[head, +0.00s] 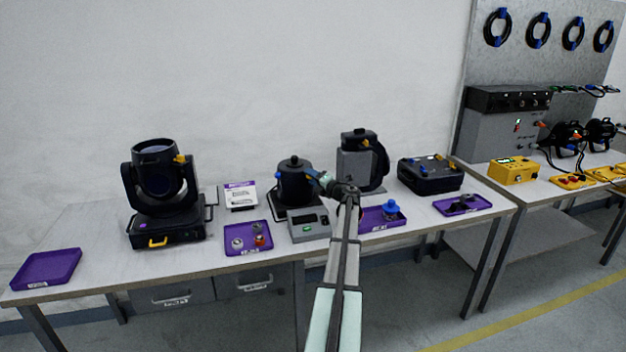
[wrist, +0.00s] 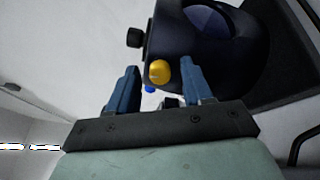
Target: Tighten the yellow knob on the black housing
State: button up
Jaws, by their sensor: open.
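The black housing (head: 293,187) stands on the bench near the middle of the head view, just left of my gripper (head: 316,176). In the wrist view the housing (wrist: 222,62) fills the upper right, with a dark lens-like face. The yellow knob (wrist: 159,72) shows on its side in the wrist view. My gripper (wrist: 158,65) is open, its two blue fingers on either side of the knob with gaps visible. I cannot tell how deep the knob sits between them. In the head view the knob cannot be made out.
A black knob (wrist: 135,37) and a blue knob (wrist: 150,89) are close by in the wrist view. A grey box with a green light (head: 309,224) stands in front of the housing. Purple trays lie left (head: 232,239) and right (head: 374,225). A grey-and-black fixture (head: 355,168) stands right.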

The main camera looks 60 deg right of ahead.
jog(key=v, duration=1.4)
jog(key=shift+w, duration=0.1)
